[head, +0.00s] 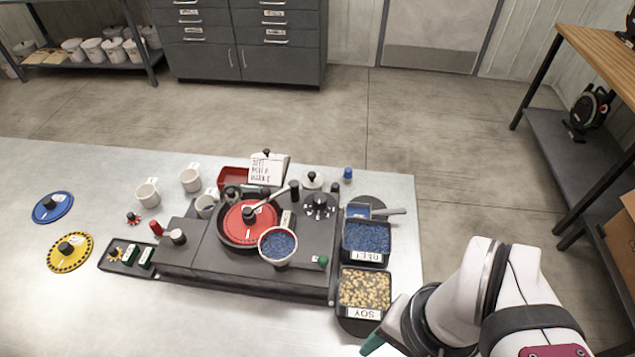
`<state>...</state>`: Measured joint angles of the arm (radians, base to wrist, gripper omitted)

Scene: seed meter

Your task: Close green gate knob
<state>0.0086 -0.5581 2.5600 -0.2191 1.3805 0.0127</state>
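The green gate knob (323,261) is a small green knob on the front right of the dark seed meter base (200,262), just right of a white cup of blue seeds (277,247). Its exact turn is too small to tell. My gripper (373,342) is at the lower right, near the front edge of the soy tray. One teal-green fingertip shows; the rest is hidden by my arm. It is apart from the knob, below and to the right of it. I cannot tell whether it is open or shut.
A soy tray (365,312) and a tray of blue seeds (366,258) stand right of the meter. A red disc (262,222) with a black knob sits on the meter. Blue (62,213) and yellow (57,262) discs lie at left. The table front is clear.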

